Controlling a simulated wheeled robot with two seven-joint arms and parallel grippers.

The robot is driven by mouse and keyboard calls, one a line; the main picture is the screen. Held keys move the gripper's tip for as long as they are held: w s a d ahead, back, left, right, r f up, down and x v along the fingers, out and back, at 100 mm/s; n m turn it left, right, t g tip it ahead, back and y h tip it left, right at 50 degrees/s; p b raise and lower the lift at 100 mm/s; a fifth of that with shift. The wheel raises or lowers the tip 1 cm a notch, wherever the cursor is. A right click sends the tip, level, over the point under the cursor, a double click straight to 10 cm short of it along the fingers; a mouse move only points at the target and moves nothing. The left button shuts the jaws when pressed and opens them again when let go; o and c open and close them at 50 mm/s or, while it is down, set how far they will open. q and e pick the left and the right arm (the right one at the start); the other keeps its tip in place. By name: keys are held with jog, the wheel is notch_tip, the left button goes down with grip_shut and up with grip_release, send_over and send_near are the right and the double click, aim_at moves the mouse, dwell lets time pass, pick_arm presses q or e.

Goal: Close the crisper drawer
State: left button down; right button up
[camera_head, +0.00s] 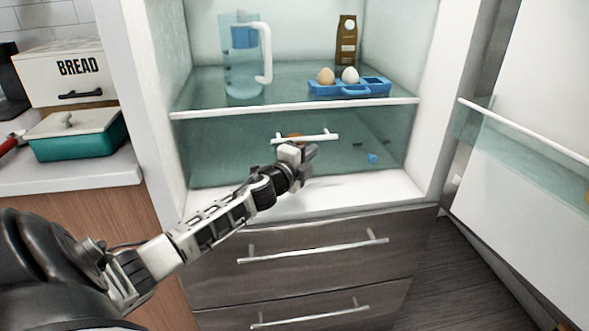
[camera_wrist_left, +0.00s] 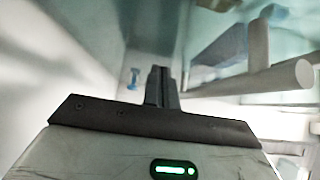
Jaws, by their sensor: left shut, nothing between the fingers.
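The crisper drawer (camera_head: 225,150) is a clear, greenish drawer low in the open fridge, beneath the glass shelf. Its pale bar handle (camera_head: 320,137) runs across the upper front. I cannot tell exactly how far the drawer stands out. My left gripper (camera_head: 303,151) is in front of the drawer, just below the handle, shut and empty. In the left wrist view the shut fingers (camera_wrist_left: 161,82) point toward the drawer, with the handle (camera_wrist_left: 270,79) to their right. I cannot tell whether they touch the drawer. My right gripper is not in view.
A pitcher (camera_head: 243,60), a brown carton (camera_head: 346,42) and a blue egg tray (camera_head: 350,89) stand on the shelf above. The open fridge door (camera_head: 530,125) is at right. Closed lower drawers (camera_head: 310,230) are below. A counter (camera_head: 70,170) is at left.

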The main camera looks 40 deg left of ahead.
pick_arm(q)
jog(key=s+d, duration=0.4)
jog(key=s, duration=0.8)
jog(key=shift+f+p, duration=0.15)
jog(key=shift+p, duration=0.15)
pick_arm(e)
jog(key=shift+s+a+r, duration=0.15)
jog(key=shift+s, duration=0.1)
pick_arm(q)
jog(key=s+d+f+n+g+h+p, duration=0.1)
jog(key=s+d+f+n+g, duration=0.1)
jog(key=s+d+n, duration=0.3)
jog(key=s+d+f+n+g+h+p, duration=0.2)
jog(key=s+d+f+n, duration=0.2)
jog(key=d, duration=0.8)
jog(key=s+d+f+n+g+h+p, duration=0.2)
jog(key=s+d+f+n, duration=0.3)
jog(key=s+d, duration=0.3)
jog(key=shift+s+d+n+g, duration=0.3)
jog(key=shift+d+g, duration=0.2)
jog(key=shift+d, duration=0.25)
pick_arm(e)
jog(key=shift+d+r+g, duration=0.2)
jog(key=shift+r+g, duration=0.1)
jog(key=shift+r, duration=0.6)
pick_arm(q)
jog(key=shift+h, duration=0.3)
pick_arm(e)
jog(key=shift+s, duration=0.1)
